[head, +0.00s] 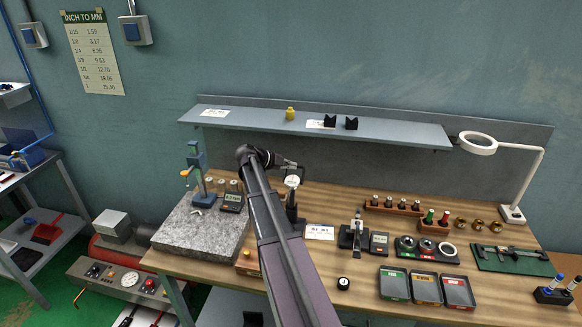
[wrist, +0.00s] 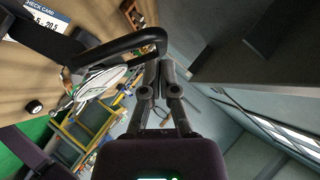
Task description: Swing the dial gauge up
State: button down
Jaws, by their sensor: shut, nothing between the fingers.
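The dial gauge (head: 292,181) shows a pale round face on a dark stand (head: 291,205) near the middle of the bench, just right of my arm. In the wrist view the dial gauge (wrist: 98,84) is left of the fingers, seen at a slant, with a curved black bar (wrist: 120,47) above it. My gripper (head: 291,165) is small and partly hidden in the head view, beside the top of the gauge. In the wrist view my gripper (wrist: 160,72) is shut with nothing between its fingers. The bar's end is close to the fingertips; I cannot tell whether they touch.
A grey shelf (head: 380,132) runs behind and above the gauge. A granite plate (head: 185,238) with a blue-green stand (head: 196,165) is left of my arm. A white card (head: 319,232), a small clamp device (head: 354,236) and several trays (head: 426,287) lie right.

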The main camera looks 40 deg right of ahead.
jog(key=shift+w+d+f+n+g+y, duration=0.15)
jog(key=shift+w+d+f+n+y, duration=0.1)
jog(key=shift+w+d, duration=0.2)
jog(key=shift+w+d+f+n+g+y, duration=0.15)
jog(key=shift+w+d+f+y, duration=0.1)
jog(key=shift+w+d, duration=0.15)
jog(key=shift+s, duration=0.15)
jog(key=shift+p, duration=0.3)
jog(key=r+p, duration=0.1)
jog(key=s+a+r+p, duration=0.1)
jog(key=a+r+p, duration=0.1)
jog(key=shift+s+a+r+p, duration=0.2)
jog(key=shift+s+r+p, duration=0.1)
jog(key=shift+r, duration=0.1)
jog(key=p+v, duration=0.4)
jog(key=v, duration=0.5)
jog(key=shift+a+p, duration=0.2)
jog(key=shift+p, duration=0.1)
